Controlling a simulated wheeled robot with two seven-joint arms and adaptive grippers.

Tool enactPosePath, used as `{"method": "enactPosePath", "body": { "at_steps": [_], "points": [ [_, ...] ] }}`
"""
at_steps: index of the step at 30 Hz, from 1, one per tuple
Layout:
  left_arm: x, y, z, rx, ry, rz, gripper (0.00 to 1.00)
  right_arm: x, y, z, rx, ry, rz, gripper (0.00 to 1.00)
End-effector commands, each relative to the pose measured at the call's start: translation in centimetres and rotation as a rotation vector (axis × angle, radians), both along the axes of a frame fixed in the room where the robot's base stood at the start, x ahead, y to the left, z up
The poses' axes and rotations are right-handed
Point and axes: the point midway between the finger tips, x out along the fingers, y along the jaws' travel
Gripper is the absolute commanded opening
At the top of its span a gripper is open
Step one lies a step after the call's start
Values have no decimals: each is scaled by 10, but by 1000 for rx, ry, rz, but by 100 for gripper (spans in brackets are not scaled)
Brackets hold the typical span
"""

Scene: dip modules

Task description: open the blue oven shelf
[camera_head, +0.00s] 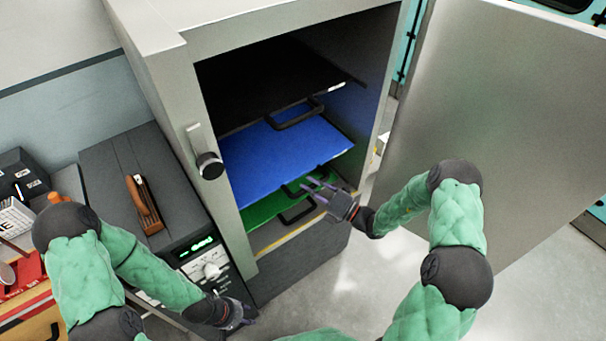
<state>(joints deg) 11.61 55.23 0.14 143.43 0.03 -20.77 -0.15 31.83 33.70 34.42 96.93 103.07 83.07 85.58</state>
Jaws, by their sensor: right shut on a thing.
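The oven (160,62) stands with its door (490,110) swung open to the right. Inside are a black shelf (265,85), the blue shelf (275,158) below it, and a green shelf (262,209) lowest. Each shelf has a dark handle at its front edge. My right gripper (310,186) is at the front edge of the blue shelf, its fingers shut on the blue shelf's handle (291,189), which they partly hide. My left gripper (243,318) is low at the front, below the oven and apart from the shelves; its finger opening is unclear.
A dark grey device (130,165) with a green display and a brown-handled item on top stands left of the oven. A cluttered bench (30,320) with boxes and a red item is at far left. The floor (385,290) in front of the oven is clear.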

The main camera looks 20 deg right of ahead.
Motion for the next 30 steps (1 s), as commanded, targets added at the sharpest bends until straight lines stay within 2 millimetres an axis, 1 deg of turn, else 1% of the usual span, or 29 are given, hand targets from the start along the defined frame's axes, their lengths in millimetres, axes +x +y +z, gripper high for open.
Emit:
{"method": "enactPosePath", "body": {
  "at_steps": [1, 5, 6, 12, 15, 18, 21, 25, 30],
  "points": [
    [0, 0, 12, 0, 0, 0, 40, -15, -7, 3, 2, 10, -6, 0],
    [0, 0, 30, 0, 0, 0, 40, -56, -22, 4, 3, 10, -8, 0],
    [0, 0, 34, 0, 0, 0, 40, -69, -27, 4, 3, 10, -8, 0],
    [0, 0, 50, 0, 0, 0, 40, -129, -48, 2, 3, 7, -8, 0],
    [0, 0, 56, 0, 0, 0, 40, -155, -58, 2, 2, 6, -8, 0],
    [0, 0, 60, 0, 0, 0, 40, -177, -65, 1, 1, 5, -7, 0],
    [0, 0, 63, 0, 0, 0, 40, -196, -72, 1, 1, 4, -6, 0],
    [0, 0, 66, 0, 0, 0, 40, -213, -78, 0, -1, 2, -4, 0],
    [0, 0, 68, 0, 0, 0, 40, -225, -82, 0, -3, 2, 0, 0]
  ]
}}
